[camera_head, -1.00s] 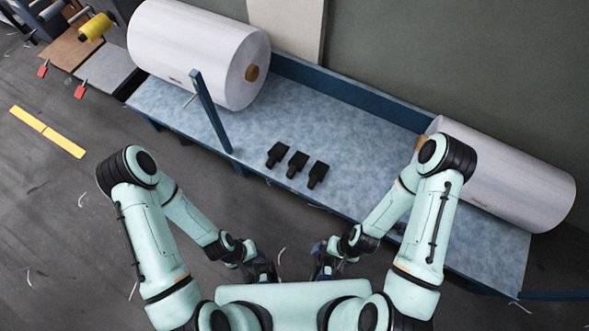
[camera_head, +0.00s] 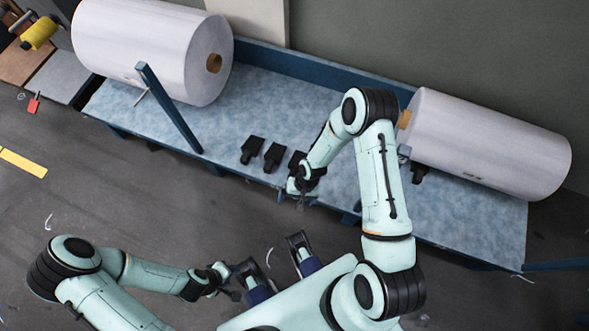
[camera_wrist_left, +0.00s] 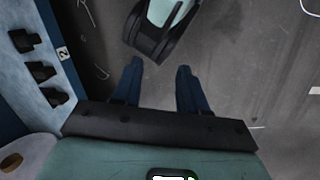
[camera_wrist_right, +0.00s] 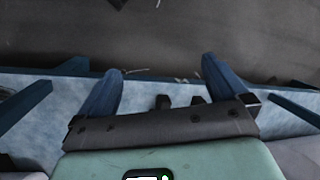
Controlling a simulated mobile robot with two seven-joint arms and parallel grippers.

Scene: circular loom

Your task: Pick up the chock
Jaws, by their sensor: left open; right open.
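Three black chocks lie in a row near the front edge of the blue table: a left one (camera_head: 252,150), a middle one (camera_head: 273,156) and a right one (camera_head: 295,159), the last partly hidden by my right arm. They also show at the left of the left wrist view (camera_wrist_left: 40,70). My right gripper (camera_head: 300,192) is at the table's front edge, just in front of the right chock, open and empty; in the right wrist view its fingers (camera_wrist_right: 162,66) are spread, with small dark chocks behind them. My left gripper (camera_head: 237,285) is open and empty over the floor (camera_wrist_left: 159,68), away from the table.
A large white roll (camera_head: 150,45) sits at the table's left, another (camera_head: 490,145) at its right. A blue post (camera_head: 168,108) rises left of the chocks. A dark block (camera_head: 419,174) lies beside the right roll. The tabletop (camera_head: 270,100) behind the chocks is clear.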

